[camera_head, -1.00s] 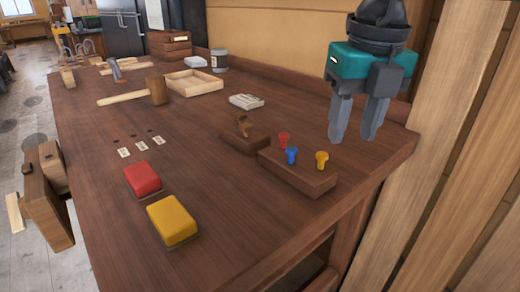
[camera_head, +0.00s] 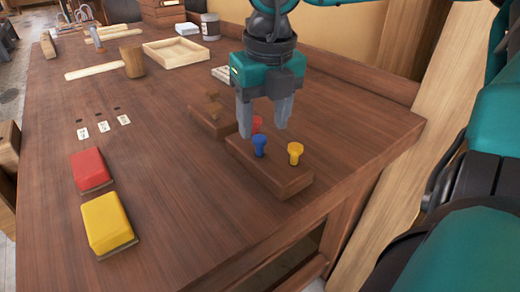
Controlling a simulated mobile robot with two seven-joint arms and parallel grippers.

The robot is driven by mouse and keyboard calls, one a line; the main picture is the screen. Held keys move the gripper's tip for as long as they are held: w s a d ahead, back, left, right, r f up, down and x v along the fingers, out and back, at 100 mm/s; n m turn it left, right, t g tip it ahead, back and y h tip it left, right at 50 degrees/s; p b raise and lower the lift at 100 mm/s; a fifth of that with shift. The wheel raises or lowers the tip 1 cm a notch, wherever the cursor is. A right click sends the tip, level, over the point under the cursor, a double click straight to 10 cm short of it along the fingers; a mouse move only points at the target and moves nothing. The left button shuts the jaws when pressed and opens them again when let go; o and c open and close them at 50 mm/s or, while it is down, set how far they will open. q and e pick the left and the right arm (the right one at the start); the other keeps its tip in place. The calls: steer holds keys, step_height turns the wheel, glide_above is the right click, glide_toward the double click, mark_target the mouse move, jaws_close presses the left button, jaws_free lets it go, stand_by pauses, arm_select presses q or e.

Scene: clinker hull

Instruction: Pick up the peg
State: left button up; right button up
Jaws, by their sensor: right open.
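A wooden block (camera_head: 265,174) on the bench holds three upright pegs: a red peg (camera_head: 257,123), a blue peg (camera_head: 259,146) and a yellow peg (camera_head: 295,153). My right gripper (camera_head: 263,131) is open and points down at the block, its two grey fingers apart. The red peg shows between the fingers, partly covered by the left one. The blue peg stands just in front of the fingers, the yellow one to their right. I cannot tell whether the fingers touch any peg. My left gripper is not in view.
A smaller block (camera_head: 205,122) with a brown piece on it stands just left of the fingers. A red box (camera_head: 90,169) and a yellow box (camera_head: 107,224) lie at the left. A mallet (camera_head: 132,62) and a shallow tray (camera_head: 176,52) lie farther back. The front middle is clear.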

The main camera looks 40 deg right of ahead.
mark_target(260, 138)
steer(key=f, duration=0.2)
steer(key=w+f, duration=0.1)
steer(key=f, duration=0.1)
steer(key=shift+f, duration=0.35)
steer(key=shift+c, duration=0.4)
jaws_close()
steer(key=shift+r, duration=0.1)
